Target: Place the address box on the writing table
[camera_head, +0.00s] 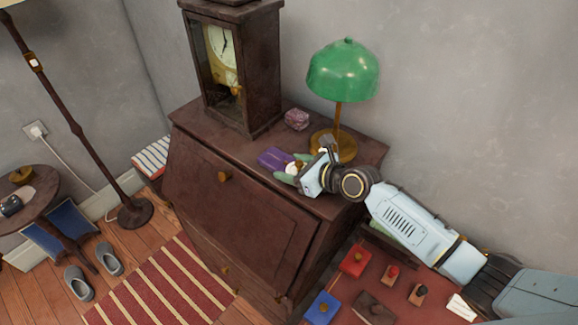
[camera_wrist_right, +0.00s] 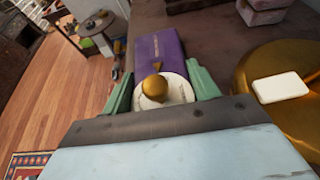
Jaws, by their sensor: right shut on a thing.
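A purple box (camera_head: 275,158) with faint pale lettering, seemingly the address box, is at the top of a dark wooden bureau (camera_head: 240,195) with a sloping front. My right gripper (camera_head: 292,172) is shut on it. In the right wrist view, the green fingers (camera_wrist_right: 165,85) stand either side of a white disc with a gold knob (camera_wrist_right: 155,88), at the near end of the purple box (camera_wrist_right: 160,55). I cannot tell whether the box touches the bureau top. A red-topped table (camera_head: 340,285) is at the lower right; which piece is the writing table is unclear. My left gripper is out of view.
A green-shaded lamp (camera_head: 343,70) with a brass base stands close to my right gripper. Red (camera_head: 355,261) and blue (camera_head: 322,308) boxes and small stamps sit on the red-topped table.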

